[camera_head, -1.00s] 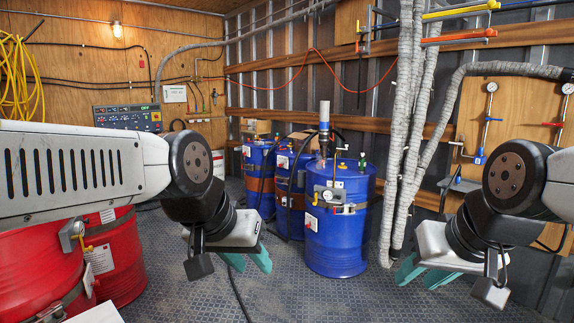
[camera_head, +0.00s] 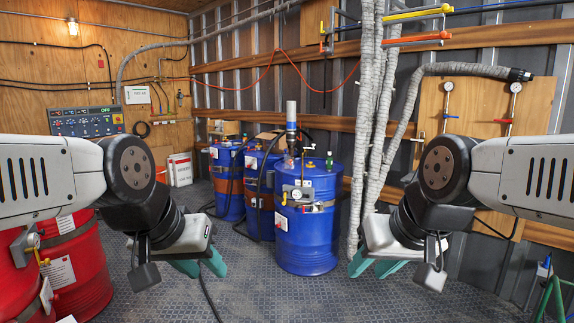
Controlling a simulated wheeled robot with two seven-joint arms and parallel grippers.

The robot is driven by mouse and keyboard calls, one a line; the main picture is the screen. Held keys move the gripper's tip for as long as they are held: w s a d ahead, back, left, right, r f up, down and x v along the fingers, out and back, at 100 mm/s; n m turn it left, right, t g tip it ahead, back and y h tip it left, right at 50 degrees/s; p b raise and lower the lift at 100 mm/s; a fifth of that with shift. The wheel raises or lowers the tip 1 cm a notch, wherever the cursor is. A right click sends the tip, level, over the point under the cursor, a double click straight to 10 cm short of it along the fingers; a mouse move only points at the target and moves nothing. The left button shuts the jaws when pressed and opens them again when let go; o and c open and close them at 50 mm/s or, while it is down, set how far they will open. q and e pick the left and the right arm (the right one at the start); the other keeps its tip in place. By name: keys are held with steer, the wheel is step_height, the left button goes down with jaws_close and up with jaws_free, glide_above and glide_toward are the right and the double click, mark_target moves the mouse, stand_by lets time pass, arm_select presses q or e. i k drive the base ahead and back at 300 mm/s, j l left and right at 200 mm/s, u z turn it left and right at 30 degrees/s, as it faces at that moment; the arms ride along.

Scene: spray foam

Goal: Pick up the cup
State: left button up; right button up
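I make out no cup in the head view. My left gripper (camera_head: 200,266) hangs left of the front blue drum, over the floor, with its teal fingers apart and nothing between them. My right gripper (camera_head: 374,266) hangs right of that drum in front of the grey hoses. Its teal fingers are also apart and empty.
The front blue drum (camera_head: 308,225) stands in the middle with fittings on top. More blue drums (camera_head: 228,180) are behind it. Red drums (camera_head: 75,265) are at left. Grey hoses (camera_head: 372,120) hang at right. The patterned floor (camera_head: 265,295) is clear in front.

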mark_target(286, 158)
steer(key=i+z, duration=0.15)
steer(key=i, duration=0.75)
steer(key=i+l, duration=0.1)
steer(key=i, duration=2.4)
steer(key=i+l+u, duration=0.2)
steer(key=i, duration=0.25)
steer(key=i+u, duration=0.2)
steer(key=i, duration=0.2)
steer(key=i+l+u, duration=0.2)
steer(key=i, duration=0.2)
